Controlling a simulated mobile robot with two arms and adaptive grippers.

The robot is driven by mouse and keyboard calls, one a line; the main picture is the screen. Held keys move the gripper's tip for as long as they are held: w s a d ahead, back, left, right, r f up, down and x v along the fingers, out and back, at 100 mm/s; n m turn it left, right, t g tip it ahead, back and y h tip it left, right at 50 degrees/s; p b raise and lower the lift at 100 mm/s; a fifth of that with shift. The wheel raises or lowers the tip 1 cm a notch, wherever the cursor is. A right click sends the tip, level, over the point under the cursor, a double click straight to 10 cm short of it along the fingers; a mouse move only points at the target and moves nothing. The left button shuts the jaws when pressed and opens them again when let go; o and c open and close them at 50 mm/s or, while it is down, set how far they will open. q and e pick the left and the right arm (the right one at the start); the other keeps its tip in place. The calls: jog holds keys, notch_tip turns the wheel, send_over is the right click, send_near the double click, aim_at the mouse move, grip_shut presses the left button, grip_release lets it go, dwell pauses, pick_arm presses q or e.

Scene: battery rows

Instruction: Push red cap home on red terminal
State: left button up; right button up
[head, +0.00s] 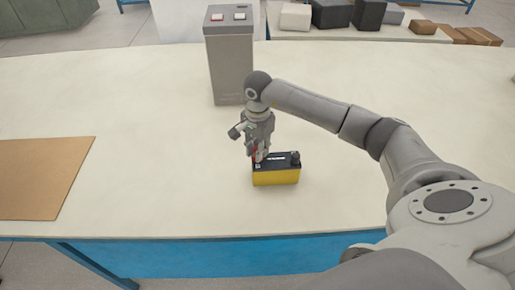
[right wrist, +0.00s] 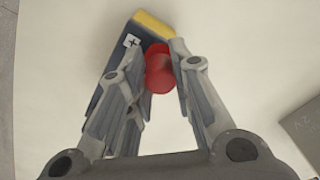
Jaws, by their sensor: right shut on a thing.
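A battery with a black top and yellow lower body (head: 276,178) stands on the table. My right gripper (head: 257,154) points down at its left end. The gripper is shut on a red cap (right wrist: 159,70), which sits between the fingers at the battery's plus-marked end (right wrist: 131,41). A bit of the red cap also shows in the head view. The red terminal is hidden beneath the cap and fingers; I cannot tell how far down the cap sits. A dark cap or terminal (head: 295,158) stands at the battery's right end. My left gripper is not in view.
A grey box with two buttons (head: 230,60) stands behind the battery. A brown board (head: 40,178) lies at the left of the pale table (head: 150,120). Boxes (head: 332,13) stand on a far table. The table between board and battery is clear.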

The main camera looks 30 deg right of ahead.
jog(key=shift+f+b, duration=0.45)
dwell(0.6)
jog(key=o, duration=0.8)
jog(key=shift+o, duration=0.2)
jog(key=o, duration=0.5)
jog(key=shift+r, duration=0.15)
jog(key=shift+r+p, duration=1.85)
jog(key=shift+r, duration=1.5)
